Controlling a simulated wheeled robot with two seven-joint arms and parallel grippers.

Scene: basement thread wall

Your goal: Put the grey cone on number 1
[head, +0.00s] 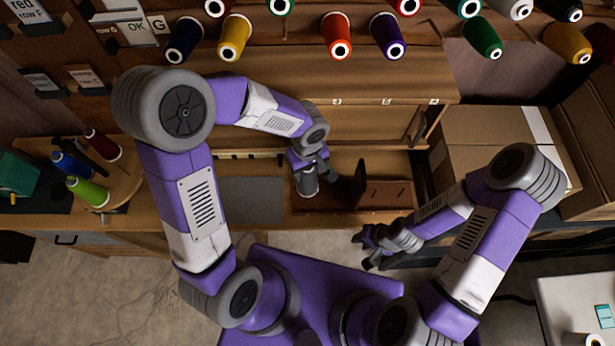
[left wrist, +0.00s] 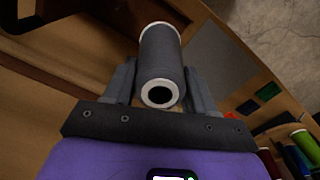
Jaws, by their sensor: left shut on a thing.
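The grey cone (head: 308,187) is a spool of grey thread held in my left gripper (head: 307,172), over the workbench. In the left wrist view the grey cone (left wrist: 161,60) lies between the two fingers (left wrist: 158,88), its pale ring end with a dark hole facing the camera. My left gripper is shut on it. Small white number labels (head: 386,101) sit along the wooden ledge above the bench; the digits are too small to read surely, so I cannot tell which is number 1. My right gripper (head: 364,251) is empty, with its fingers apart, in front of the bench.
Coloured thread cones, including an orange one (head: 338,36), stick out from the wall above the ledge. A cardboard box (head: 490,140) is at the right.

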